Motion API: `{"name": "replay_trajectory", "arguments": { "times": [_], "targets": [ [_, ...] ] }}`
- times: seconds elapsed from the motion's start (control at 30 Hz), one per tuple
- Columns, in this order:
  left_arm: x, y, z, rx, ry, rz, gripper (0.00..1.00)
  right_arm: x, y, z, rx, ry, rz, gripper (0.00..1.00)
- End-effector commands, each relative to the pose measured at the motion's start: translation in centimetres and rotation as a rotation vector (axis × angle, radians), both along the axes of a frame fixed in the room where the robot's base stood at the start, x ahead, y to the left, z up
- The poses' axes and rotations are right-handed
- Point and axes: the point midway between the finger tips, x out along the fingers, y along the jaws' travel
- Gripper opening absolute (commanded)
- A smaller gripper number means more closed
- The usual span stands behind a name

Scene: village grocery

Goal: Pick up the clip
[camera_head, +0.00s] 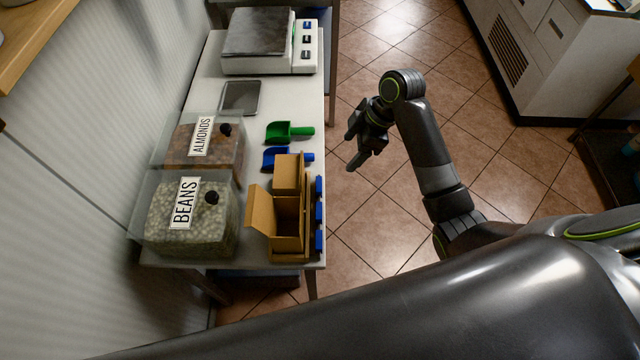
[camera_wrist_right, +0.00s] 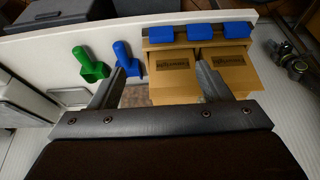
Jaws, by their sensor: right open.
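Three blue clips sit in a row along the right side of the brown cardboard box (camera_head: 290,222): a far one (camera_head: 319,186), a middle one (camera_head: 319,212) and a near one (camera_head: 319,239). In the right wrist view the clips show as a left one (camera_wrist_right: 161,34), a middle one (camera_wrist_right: 199,31) and a right one (camera_wrist_right: 238,29). My right gripper (camera_head: 354,147) is open and empty, over the floor to the right of the table and apart from the clips. Its fingers (camera_wrist_right: 161,72) are spread in the wrist view. My left gripper is not in view.
The white table (camera_head: 205,80) holds a scale (camera_head: 258,35), a dark tablet-like plate (camera_head: 239,98), a green scoop (camera_head: 288,132), a blue scoop (camera_head: 274,158), an almonds bin (camera_head: 178,142) and a beans bin (camera_head: 165,232). Tiled floor right of the table is clear.

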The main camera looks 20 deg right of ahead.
Motion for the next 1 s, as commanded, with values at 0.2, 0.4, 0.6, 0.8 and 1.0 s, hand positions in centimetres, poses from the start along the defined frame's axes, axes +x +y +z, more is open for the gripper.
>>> {"name": "replay_trajectory", "arguments": {
  "times": [0.2,0.4,0.6,0.8,1.0],
  "targets": [
    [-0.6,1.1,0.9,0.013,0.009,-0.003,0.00,0.4,2.0,-4.4,0.006,0.009,-0.003,0.71],
    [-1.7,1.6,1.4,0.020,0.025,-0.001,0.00,0.8,3.3,-7.9,0.003,0.007,-0.003,0.71],
    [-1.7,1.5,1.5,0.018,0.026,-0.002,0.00,1.0,3.9,-9.6,0.001,0.004,-0.004,0.71],
    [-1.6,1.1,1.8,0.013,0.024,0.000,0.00,1.1,4.4,-10.5,0.003,0.006,-0.005,0.71],
    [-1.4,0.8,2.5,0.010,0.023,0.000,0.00,1.4,5.3,-12.6,0.001,0.007,-0.005,0.71]
  ]
}}
